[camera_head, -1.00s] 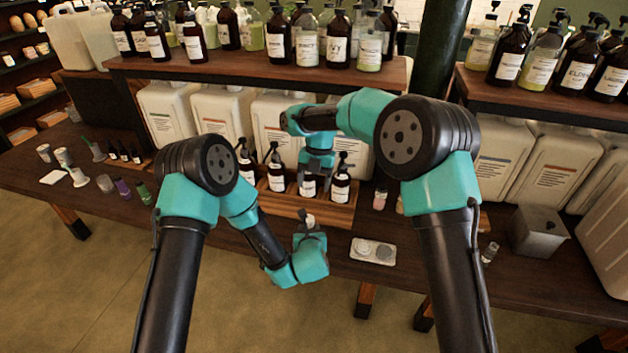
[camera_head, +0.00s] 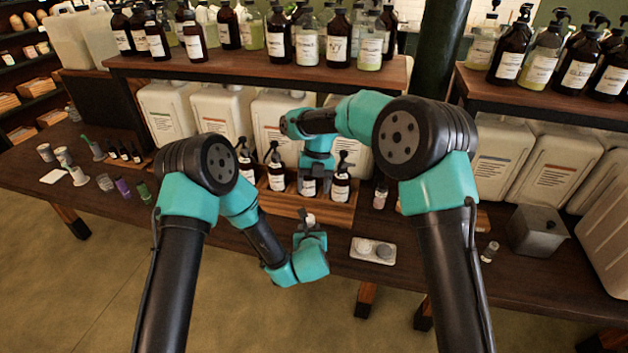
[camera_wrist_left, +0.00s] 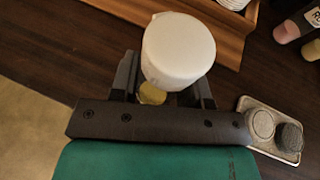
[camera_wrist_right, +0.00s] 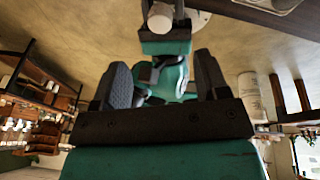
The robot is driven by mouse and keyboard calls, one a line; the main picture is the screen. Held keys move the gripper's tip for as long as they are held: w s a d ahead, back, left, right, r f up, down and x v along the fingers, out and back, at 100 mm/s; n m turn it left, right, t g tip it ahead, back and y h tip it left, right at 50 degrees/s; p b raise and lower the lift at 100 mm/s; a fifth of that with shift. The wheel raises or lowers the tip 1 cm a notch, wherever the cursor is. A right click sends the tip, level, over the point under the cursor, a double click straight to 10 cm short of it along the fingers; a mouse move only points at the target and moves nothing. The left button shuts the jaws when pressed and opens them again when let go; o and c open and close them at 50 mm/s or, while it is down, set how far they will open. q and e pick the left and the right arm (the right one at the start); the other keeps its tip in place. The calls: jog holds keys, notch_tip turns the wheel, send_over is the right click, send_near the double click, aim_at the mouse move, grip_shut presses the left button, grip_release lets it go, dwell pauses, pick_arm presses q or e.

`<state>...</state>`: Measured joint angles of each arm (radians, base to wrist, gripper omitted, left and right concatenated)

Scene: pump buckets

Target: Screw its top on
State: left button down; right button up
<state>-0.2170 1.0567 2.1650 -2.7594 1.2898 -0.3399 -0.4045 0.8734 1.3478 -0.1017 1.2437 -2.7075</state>
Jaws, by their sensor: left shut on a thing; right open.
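My left gripper (camera_head: 310,228) is shut on a small container with a wide round white top (camera_wrist_left: 178,50). A yellowish part (camera_wrist_left: 151,94) shows under the white top, between the fingers. The white top also shows in the head view (camera_head: 310,218), in front of the wooden bottle rack, and at the top of the right wrist view (camera_wrist_right: 160,18). Whether the top is seated on the container cannot be told. My right gripper (camera_wrist_right: 163,80) is open and empty, facing my left arm. In the head view its fingers are hard to make out in front of the bottles.
A small tray (camera_head: 354,255) with two round lids, one pale (camera_wrist_left: 263,123) and one dark (camera_wrist_left: 291,136), lies on the table to the right. Pump bottles (camera_head: 340,184) stand in the wooden rack (camera_head: 335,216). A grey metal box (camera_head: 538,232) stands farther right.

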aim_at(309, 215)
jog(key=x, duration=1)
jog(key=shift+s+f, duration=0.1)
jog(key=c, duration=1.1)
jog(key=o, duration=1)
jog(key=shift+r, duration=2.3)
jog(key=shift+o, duration=0.4)
